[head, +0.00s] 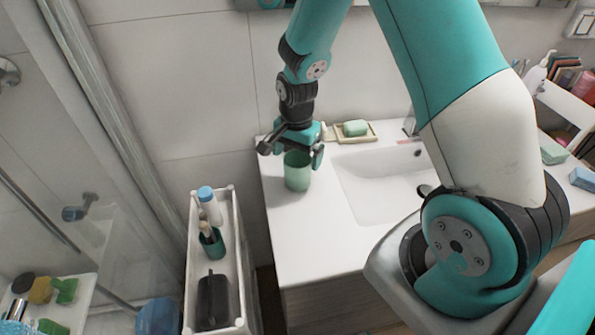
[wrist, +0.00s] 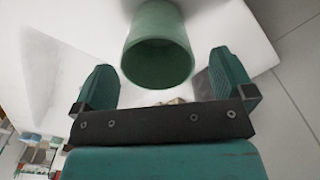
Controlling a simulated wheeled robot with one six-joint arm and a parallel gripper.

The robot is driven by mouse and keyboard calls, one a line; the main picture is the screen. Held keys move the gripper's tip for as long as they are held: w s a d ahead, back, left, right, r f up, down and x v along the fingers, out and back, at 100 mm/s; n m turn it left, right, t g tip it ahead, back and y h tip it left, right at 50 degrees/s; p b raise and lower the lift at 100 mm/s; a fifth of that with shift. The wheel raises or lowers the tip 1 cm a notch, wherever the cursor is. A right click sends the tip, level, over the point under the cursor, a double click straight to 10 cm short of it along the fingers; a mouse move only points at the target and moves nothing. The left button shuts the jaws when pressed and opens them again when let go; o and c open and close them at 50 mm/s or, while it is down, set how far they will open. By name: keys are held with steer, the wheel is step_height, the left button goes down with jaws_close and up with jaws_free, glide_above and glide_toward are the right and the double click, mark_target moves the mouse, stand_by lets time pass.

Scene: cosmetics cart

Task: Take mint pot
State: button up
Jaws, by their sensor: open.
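The mint pot (head: 297,174) is a plain green cup standing upright on the white counter beside the sink. My gripper (head: 297,160) is just above it, pointing down, with its fingers near the pot's rim. In the wrist view the pot (wrist: 158,50) shows its open dark mouth ahead of my gripper (wrist: 165,75), roughly between the two green fingers. The fingers are spread wide and a gap shows on each side of the pot. Nothing is held.
A soap dish (head: 366,137) with a green soap bar (head: 356,128) stands behind to the right. The sink basin (head: 375,185) lies to the right. A narrow white cart (head: 237,285) holds a blue-capped bottle (head: 210,207) and a dark green cup (head: 212,243) at left.

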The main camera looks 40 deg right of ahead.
mark_target(298, 164)
steer(key=shift+s+f+p, duration=0.1)
steer(key=shift+f+p, duration=0.4)
steer(key=shift+f, duration=1.4)
steer(key=c, duration=1)
steer(key=shift+r, duration=0.15)
steer(key=shift+c, duration=0.2)
